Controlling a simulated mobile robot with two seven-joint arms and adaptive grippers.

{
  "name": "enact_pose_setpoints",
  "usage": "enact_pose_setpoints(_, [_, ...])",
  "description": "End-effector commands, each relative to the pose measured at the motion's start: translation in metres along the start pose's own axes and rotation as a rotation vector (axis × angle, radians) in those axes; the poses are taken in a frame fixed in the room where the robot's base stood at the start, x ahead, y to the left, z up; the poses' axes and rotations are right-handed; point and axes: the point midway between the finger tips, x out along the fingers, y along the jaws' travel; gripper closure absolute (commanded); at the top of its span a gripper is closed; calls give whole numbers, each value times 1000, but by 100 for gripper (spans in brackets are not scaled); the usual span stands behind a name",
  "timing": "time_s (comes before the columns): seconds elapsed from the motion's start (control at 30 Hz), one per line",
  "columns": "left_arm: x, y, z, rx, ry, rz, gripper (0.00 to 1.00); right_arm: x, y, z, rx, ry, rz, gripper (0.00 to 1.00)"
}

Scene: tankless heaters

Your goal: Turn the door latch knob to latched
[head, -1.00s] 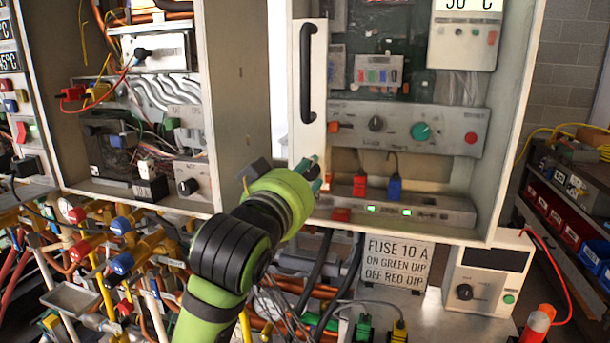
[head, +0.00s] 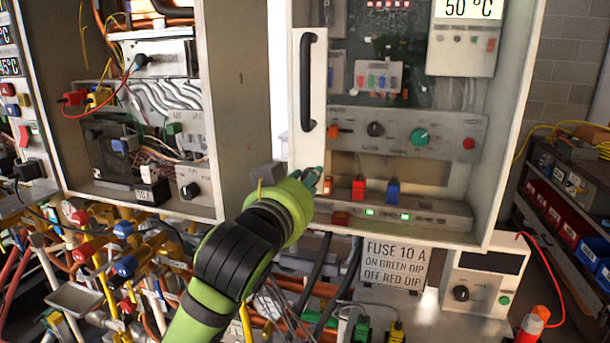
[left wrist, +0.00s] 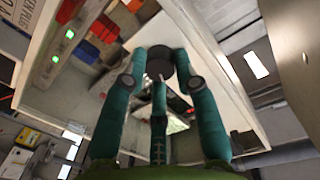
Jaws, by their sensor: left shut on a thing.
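The door latch knob (left wrist: 160,62) shows in the left wrist view as a dark round piece on the pale edge of the heater cabinet, between my teal fingertips. My left gripper (left wrist: 161,72) is shut on it. In the head view my left gripper (head: 318,181) is at the lower left edge of the open-fronted heater cabinet (head: 508,130), below the black door handle (head: 307,83). Its fingers and wrist cover the knob there. I cannot tell which way the knob is turned. My right gripper is not in view.
A second open cabinet (head: 228,120) with wiring stands to the left. Valves and pipes (head: 110,265) crowd the space below it. A fuse sign (head: 394,263) and a small white control box (head: 483,280) are below the heater cabinet. Shelving with bins stands at the right.

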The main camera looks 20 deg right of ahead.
Motion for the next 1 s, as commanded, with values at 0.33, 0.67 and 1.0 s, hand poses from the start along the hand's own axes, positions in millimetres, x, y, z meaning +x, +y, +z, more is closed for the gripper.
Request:
enact_pose_setpoints(0.33, [0, -1, -5, 335, -13, -6, 100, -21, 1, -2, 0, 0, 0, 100])
enact_pose_setpoints(0.67, [0, -1, -5, 648, -30, -10, 100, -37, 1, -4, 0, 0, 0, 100])
enact_pose_setpoints(1.0, [0, 0, -5, 935, -43, -13, 100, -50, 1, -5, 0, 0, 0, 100])
